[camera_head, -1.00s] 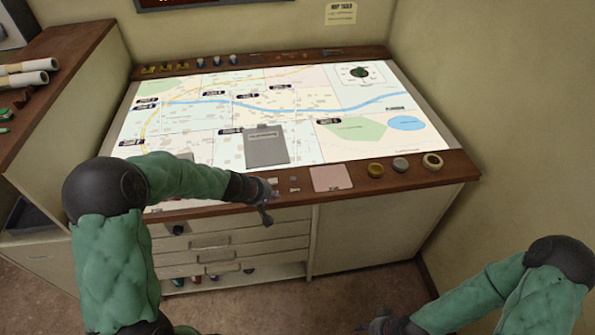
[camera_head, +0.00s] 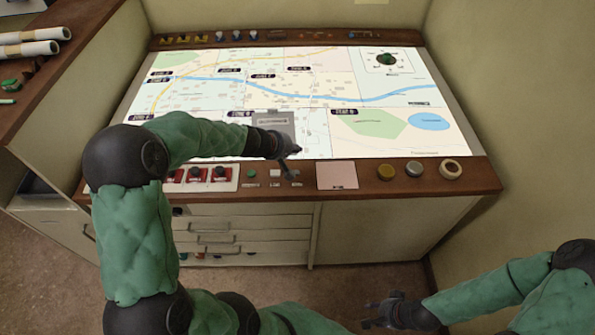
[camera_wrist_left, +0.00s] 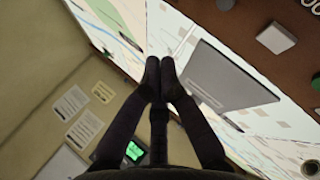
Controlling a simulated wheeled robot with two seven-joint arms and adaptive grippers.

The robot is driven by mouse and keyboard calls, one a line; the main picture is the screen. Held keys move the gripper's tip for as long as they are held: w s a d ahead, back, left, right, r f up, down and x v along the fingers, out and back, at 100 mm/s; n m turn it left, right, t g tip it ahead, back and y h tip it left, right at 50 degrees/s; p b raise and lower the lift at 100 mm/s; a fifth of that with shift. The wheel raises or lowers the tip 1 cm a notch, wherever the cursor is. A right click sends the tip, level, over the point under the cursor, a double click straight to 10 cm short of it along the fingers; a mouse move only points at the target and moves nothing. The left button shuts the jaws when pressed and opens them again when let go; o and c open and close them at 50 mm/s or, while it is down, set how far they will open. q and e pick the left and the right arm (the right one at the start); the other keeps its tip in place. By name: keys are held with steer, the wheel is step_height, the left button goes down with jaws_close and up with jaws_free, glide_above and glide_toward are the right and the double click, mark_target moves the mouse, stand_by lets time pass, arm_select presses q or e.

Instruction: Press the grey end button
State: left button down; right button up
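A short row of small buttons sits on the console's brown front strip: a green one (camera_head: 252,173), a pale one (camera_head: 274,173) and a greyish one (camera_head: 293,174) at the right end, partly covered by my left gripper. My left gripper (camera_head: 291,164) reaches over the lower map edge, close to that right end; I cannot tell whether it touches. In the left wrist view its fingers (camera_wrist_left: 160,68) are together with nothing between them. A pale block (camera_wrist_left: 275,38) shows there on the brown strip. My right gripper (camera_head: 369,314) is low at the right, apart from the console, its fingers spread.
A grey clipboard (camera_head: 274,128) lies on the lit map (camera_head: 330,70). Red switches (camera_head: 196,175) are left of the buttons. A pink pad (camera_head: 337,176) and round knobs (camera_head: 414,168) are to the right. Drawers (camera_head: 245,238) are below.

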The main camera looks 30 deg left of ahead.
arm_select(q)
steer(key=b, duration=0.6)
glide_above(297, 172)
steer(key=f, duration=0.7)
steer(key=shift+s+a+f, duration=0.2)
steer(key=shift+s+f, duration=0.15)
steer(key=shift+f+b, duration=0.5)
steer(key=shift+b, duration=0.3)
steer(key=shift+f+b, duration=0.45)
steer(key=shift+b, duration=0.1)
steer(key=shift+f+b, duration=0.35)
steer(key=shift+b, duration=0.1)
stand_by(0.6)
steer(key=shift+r+p, duration=0.55)
steer(key=shift+r, duration=0.25)
steer(key=shift+r, duration=0.1)
